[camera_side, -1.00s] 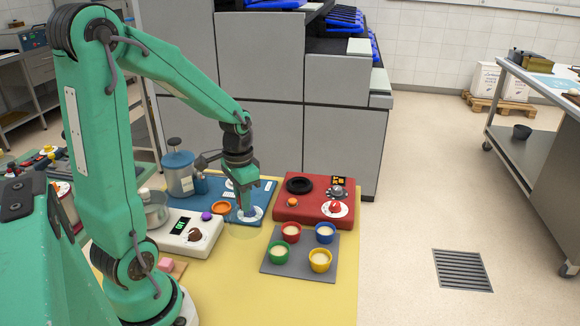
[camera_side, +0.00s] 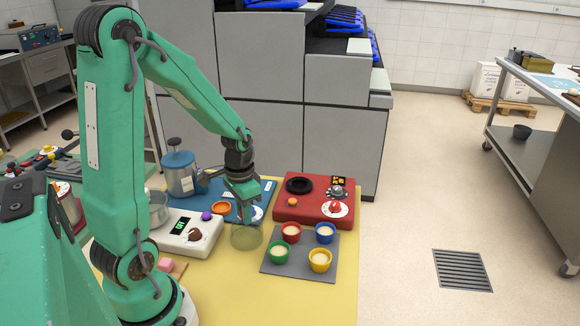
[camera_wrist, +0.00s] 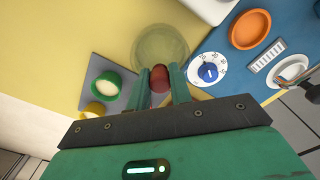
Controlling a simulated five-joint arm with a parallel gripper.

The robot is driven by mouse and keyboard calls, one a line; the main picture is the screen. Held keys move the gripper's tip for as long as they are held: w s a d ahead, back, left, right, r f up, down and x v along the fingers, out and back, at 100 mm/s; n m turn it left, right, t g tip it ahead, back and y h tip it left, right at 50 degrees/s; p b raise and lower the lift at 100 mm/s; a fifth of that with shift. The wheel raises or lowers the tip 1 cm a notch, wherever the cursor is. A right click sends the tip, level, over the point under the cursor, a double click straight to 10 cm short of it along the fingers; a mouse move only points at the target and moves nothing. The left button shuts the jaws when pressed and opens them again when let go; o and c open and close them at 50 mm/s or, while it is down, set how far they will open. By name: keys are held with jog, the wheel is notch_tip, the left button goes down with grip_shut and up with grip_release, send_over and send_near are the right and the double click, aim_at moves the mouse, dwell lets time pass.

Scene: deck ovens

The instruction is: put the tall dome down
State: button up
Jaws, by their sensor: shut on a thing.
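The tall dome (camera_side: 246,237) is clear and greenish, seen below my gripper (camera_side: 244,203) in the side view. It is over the yellow mat (camera_side: 230,290), between the white scale and the grey board. I cannot tell whether its rim touches the mat. In the wrist view the dome (camera_wrist: 160,42) is a see-through round shape just beyond the fingertips. My gripper (camera_wrist: 160,78) is shut on its reddish knob (camera_wrist: 159,76), and the dome hangs about upright. I see nothing under it except yellow mat.
The grey board (camera_side: 290,264) with several coloured cups is close on the right. The white scale (camera_side: 205,222) is close on the left. Behind are a blue panel (camera_side: 215,187) with a dial and orange dish (camera_side: 221,207), and a red unit (camera_side: 285,212). Bare mat lies in front.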

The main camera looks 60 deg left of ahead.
jog(key=shift+f, duration=0.1)
jog(key=o, duration=0.9)
notch_tip(320, 180, up, 12)
jog(key=shift+r, duration=0.2)
jog(key=shift+d, duration=0.1)
dwell(0.6)
jog(key=shift+s+d+r+t, duration=0.9)
jog(key=shift+d+r+t, duration=0.05)
jog(key=shift+d, duration=1.2)
jog(key=shift+s+d+r+t, duration=0.9)
jog(key=shift+s+d+r, duration=0.1)
jog(key=shift+d, duration=1.15)
jog(key=shift+s+d+r+t, duration=0.85)
jog(key=shift+d+r+t, duration=0.1)
jog(key=shift+d, duration=1.2)
